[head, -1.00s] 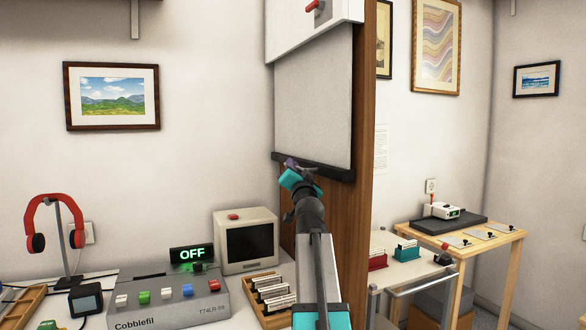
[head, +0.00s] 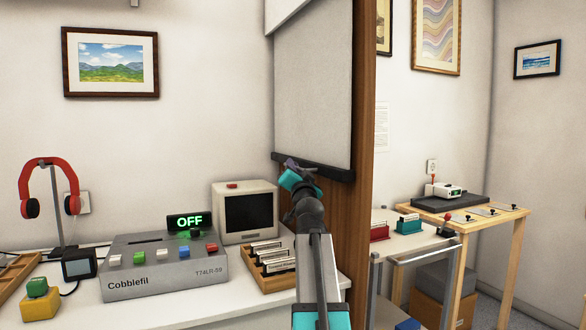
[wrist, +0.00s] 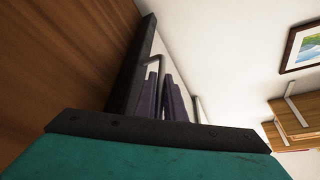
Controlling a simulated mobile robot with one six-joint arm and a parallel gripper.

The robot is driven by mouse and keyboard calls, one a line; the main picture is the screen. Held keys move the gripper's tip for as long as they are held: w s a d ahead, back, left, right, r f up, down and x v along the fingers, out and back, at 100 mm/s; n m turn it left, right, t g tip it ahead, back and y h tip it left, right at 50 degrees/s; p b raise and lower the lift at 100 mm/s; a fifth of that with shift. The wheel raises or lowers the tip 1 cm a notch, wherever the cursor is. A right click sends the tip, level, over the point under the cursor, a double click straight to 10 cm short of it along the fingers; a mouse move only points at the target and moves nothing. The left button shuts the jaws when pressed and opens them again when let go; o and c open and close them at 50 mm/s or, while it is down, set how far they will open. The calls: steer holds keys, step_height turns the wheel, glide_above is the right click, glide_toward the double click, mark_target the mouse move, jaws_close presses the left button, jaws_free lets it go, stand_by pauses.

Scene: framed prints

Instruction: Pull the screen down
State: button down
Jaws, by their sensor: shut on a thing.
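The screen (head: 313,85) is a pale grey sheet hanging against a wooden panel, partly unrolled from a white housing (head: 285,10) at the top edge of the head view. A dark bar (head: 335,173) runs along its lower edge. My gripper (head: 291,164) is at the left part of this bar, shut on a thin grey handle. In the wrist view the purple fingers (wrist: 162,98) close around the bent handle (wrist: 154,62), beside the dark bar (wrist: 132,65). The exact contact is partly hidden by the fingers.
Below on the white desk stand a small monitor (head: 247,213), a grey button console (head: 160,266) with an OFF sign, and a card rack (head: 272,285). The wooden panel (head: 364,120) stands close on the right. Open wall lies left of the screen.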

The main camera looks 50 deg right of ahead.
steer(key=shift+f+b, duration=0.7)
steer(key=shift+f, duration=0.4)
steer(key=c, duration=1.8)
jaws_free()
steer(key=shift+c, duration=0.2)
steer(key=shift+s, duration=0.15)
steer(key=p+v, duration=0.1)
steer(key=v, duration=1.2)
steer(key=shift+s+a+f, duration=0.15)
steer(key=shift+s+f, duration=0.05)
